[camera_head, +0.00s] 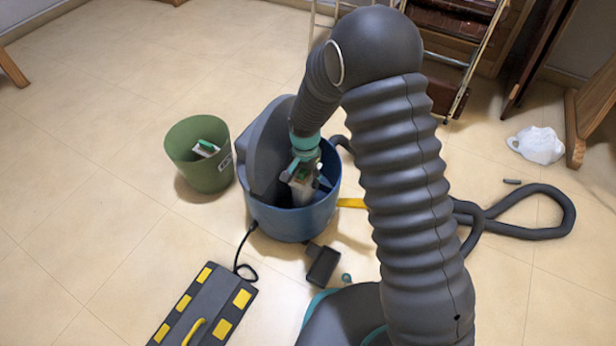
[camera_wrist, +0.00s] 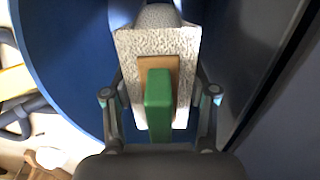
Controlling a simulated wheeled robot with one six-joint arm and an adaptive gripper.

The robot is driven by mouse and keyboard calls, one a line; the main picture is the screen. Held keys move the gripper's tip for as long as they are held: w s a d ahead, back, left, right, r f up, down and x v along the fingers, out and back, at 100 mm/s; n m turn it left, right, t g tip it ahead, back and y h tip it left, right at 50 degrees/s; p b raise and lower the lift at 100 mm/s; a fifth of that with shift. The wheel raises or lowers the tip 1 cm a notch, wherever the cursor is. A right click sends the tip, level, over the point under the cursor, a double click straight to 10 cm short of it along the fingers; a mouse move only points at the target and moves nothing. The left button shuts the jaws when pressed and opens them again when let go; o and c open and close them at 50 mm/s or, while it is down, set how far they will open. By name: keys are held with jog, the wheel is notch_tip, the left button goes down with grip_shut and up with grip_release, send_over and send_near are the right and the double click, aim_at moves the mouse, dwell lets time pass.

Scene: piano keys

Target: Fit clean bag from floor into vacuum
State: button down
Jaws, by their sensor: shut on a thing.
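The vacuum (camera_head: 291,222) is a blue round tub on the floor with its dark grey lid (camera_head: 268,150) tilted up on the left side. My gripper (camera_head: 301,175) reaches down into the open tub. In the wrist view my gripper (camera_wrist: 160,115) is shut on a pale, speckled bag (camera_wrist: 135,55) with a brown collar plate and a green tab (camera_wrist: 159,105). The bag also shows partly in the head view (camera_head: 300,188). The blue tub wall (camera_wrist: 60,70) lies close on the left in the wrist view. The bag's far end and its seating are hard to see.
A green bin (camera_head: 199,165) holding another item with a green tab stands left of the vacuum. A black and yellow toolbox (camera_head: 205,310) lies in front. A grey hose (camera_head: 535,232) curls at the right, near a white crumpled thing (camera_head: 540,145). A ladder stands behind.

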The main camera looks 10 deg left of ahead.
jog(key=shift+f+b, duration=0.6)
jog(key=shift+f, duration=1.45)
jog(key=shift+c, duration=1.2)
grip_release()
jog(key=shift+o, duration=1.2)
jog(key=shift+w+r, duration=0.1)
jog(key=shift+w+r+p, duration=0.1)
jog(key=shift+r+p, duration=1.75)
jog(key=shift+r, duration=1.05)
jog(key=shift+a+r+p, duration=0.1)
jog(key=shift+r+p, duration=0.2)
jog(key=shift+r, duration=0.3)
jog(key=shift+c, duration=1.2)
jog(key=shift+r, duration=0.1)
jog(key=shift+c, duration=1.2)
